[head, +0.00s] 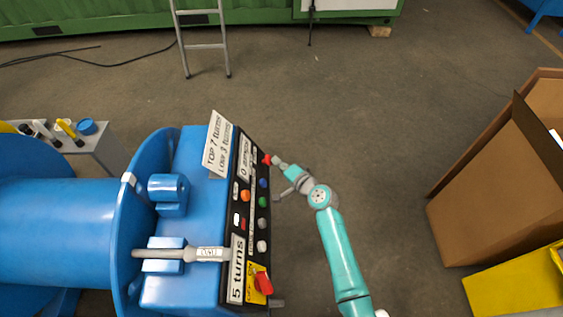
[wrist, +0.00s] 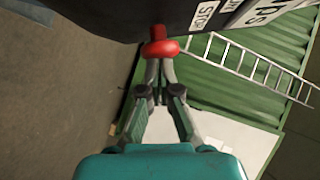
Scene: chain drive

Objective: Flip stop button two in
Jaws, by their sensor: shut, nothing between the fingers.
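A red stop button (head: 267,159) sits at the far end of the black control panel (head: 247,215) on the blue machine. In the wrist view it is a red mushroom head on a red stem (wrist: 160,47), beside a white label reading "STOP" (wrist: 205,12). My gripper (wrist: 160,62) is shut and empty. Its fingertips are right at the face of the red button and seem to touch it. In the head view my gripper (head: 279,162) reaches the button from the right. Another red switch (head: 263,283) is on a yellow plate at the near end of the panel.
Several coloured buttons, including a blue one (head: 263,183) and a green one (head: 262,202), line the panel. A grey lever (head: 185,254) crosses the blue machine. Cardboard boxes (head: 480,210) stand at the right. The floor between is clear.

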